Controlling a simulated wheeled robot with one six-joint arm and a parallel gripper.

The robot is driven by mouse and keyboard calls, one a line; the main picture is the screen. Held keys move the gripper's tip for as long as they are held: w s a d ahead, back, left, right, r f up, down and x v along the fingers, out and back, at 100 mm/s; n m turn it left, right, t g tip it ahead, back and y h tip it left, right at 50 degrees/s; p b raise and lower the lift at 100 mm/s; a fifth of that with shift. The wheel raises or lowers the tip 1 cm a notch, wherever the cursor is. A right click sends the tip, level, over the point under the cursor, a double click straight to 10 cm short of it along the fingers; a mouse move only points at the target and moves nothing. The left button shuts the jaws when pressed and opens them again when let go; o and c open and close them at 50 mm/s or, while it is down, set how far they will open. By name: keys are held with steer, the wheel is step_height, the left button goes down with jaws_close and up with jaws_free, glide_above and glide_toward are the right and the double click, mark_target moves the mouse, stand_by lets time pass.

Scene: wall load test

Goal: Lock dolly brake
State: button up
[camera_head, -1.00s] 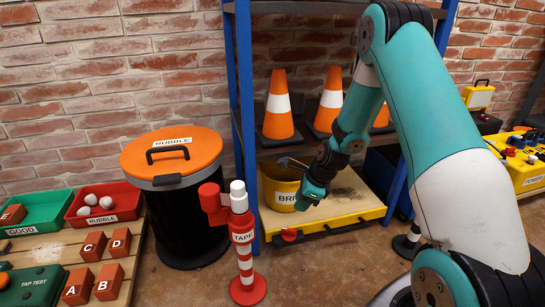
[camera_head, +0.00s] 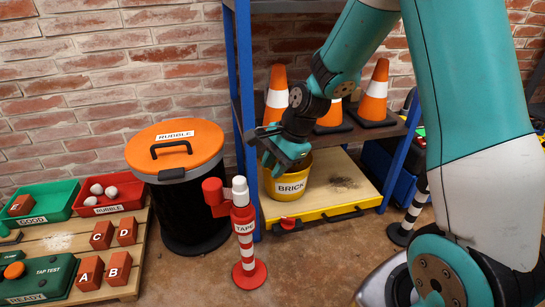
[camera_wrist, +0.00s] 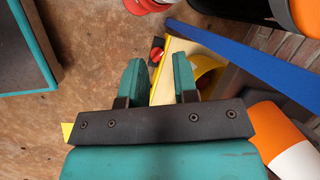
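The dolly is a low platform with a wooden top and a yellow front edge (camera_head: 335,211), standing under the shelf. A red knob (camera_head: 290,224), apparently the brake, sits at the front left of the dolly, and it also shows in the wrist view (camera_wrist: 156,55). A yellow bucket labelled BRICK (camera_head: 291,186) stands on the dolly. My gripper (camera_head: 284,160) is in front of the bucket's upper part, above the knob and apart from it. In the wrist view its two fingers (camera_wrist: 160,78) are spread with nothing between them. The red knob shows just beyond the fingertips.
A red and white TAPE post (camera_head: 245,235) stands left of the dolly. A blue shelf upright (camera_head: 246,100) rises close to my gripper. Orange cones (camera_head: 374,95) stand on the shelf. A striped black and white post (camera_head: 413,215) is at right. Bare floor lies in front.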

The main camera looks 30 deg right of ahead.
steer(key=shift+s+a+r+n, duration=0.3)
steer(key=shift+a+r+n, duration=0.25)
steer(key=shift+r, duration=0.2)
